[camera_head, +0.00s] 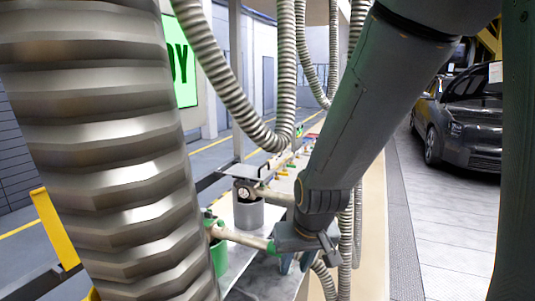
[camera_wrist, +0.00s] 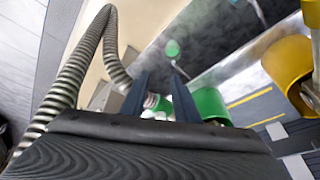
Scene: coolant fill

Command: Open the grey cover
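A grey cylinder (camera_head: 249,213) stands on the bench in the head view. A pale fitting with a dark top (camera_head: 245,190) sits on it, and a pale pipe (camera_head: 276,197) runs right from it behind my arm. I cannot clearly make out a separate grey cover. My gripper (camera_head: 308,262) is low and in front of the cylinder, apart from it. In the wrist view its two dark fingers (camera_wrist: 162,72) are spread. A small piece with red, white and green bands (camera_wrist: 157,104) shows between them, with no visible grip on it.
A green container (camera_head: 219,257) with a green-tipped pale pipe (camera_head: 240,238) stands close to my gripper. It also shows in the wrist view (camera_wrist: 211,104), with a yellow container (camera_wrist: 286,65) at right. Ribbed hoses (camera_head: 287,75) hang around my arm. A dark car (camera_head: 468,115) stands at right.

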